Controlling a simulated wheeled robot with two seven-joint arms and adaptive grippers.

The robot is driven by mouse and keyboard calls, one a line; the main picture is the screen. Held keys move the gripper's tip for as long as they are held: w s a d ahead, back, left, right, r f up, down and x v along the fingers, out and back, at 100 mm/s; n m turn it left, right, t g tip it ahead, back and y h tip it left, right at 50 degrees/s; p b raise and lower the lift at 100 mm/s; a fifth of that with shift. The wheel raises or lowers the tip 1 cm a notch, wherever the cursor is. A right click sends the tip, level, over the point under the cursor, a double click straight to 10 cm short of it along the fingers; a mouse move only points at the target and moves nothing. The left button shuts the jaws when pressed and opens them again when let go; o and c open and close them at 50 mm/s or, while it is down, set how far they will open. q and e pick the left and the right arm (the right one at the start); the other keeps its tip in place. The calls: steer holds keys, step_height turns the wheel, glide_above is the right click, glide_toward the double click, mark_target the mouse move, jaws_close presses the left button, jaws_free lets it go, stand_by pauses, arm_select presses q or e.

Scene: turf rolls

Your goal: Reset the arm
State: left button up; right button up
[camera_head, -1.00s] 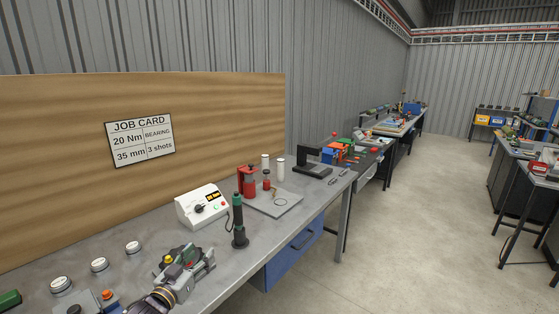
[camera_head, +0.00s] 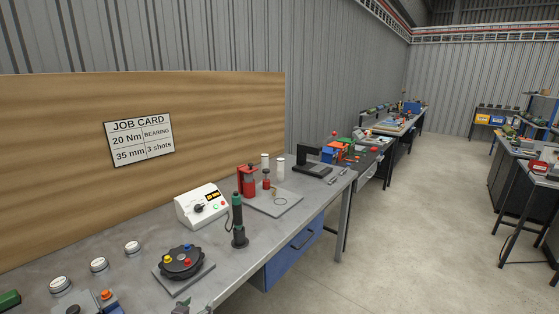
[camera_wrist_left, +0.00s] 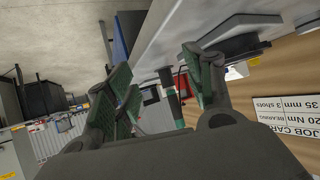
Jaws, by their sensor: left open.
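My left gripper (camera_wrist_left: 155,85) is open in the left wrist view, its green-padded fingers apart with nothing between them. The wrist picture is turned nearly upside down. In the head view, only small grey tips of the left gripper (camera_head: 196,306) show at the bottom edge, over the front of the bench. The rest of my left arm is out of the head view. My right gripper shows in neither view.
A black round fixture (camera_head: 182,261) with coloured knobs sits on the grey bench (camera_head: 225,275). A dark green upright tool (camera_head: 239,222), a white controller box (camera_head: 203,207) and a red press (camera_head: 248,181) stand beyond.

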arm_select(q)
steer(key=s+d+f+g, duration=0.1)
steer(key=s+f+g, duration=0.25)
steer(key=s, duration=0.65)
steer(key=s+f+g, duration=0.3)
steer(key=s+g, duration=0.2)
steer(key=s, duration=0.5)
step_height(320, 180, down, 33)
steer(key=s, duration=0.2)
steer(key=s+a+f+g, duration=0.1)
steer(key=s+a+f, duration=0.1)
steer(key=s+f, duration=0.8)
steer(key=s+a+f+g+y, duration=0.1)
steer(key=s+f, duration=0.9)
steer(key=s, duration=0.2)
steer(key=shift+s+a+m, duration=0.3)
steer(key=shift+a+m, duration=0.1)
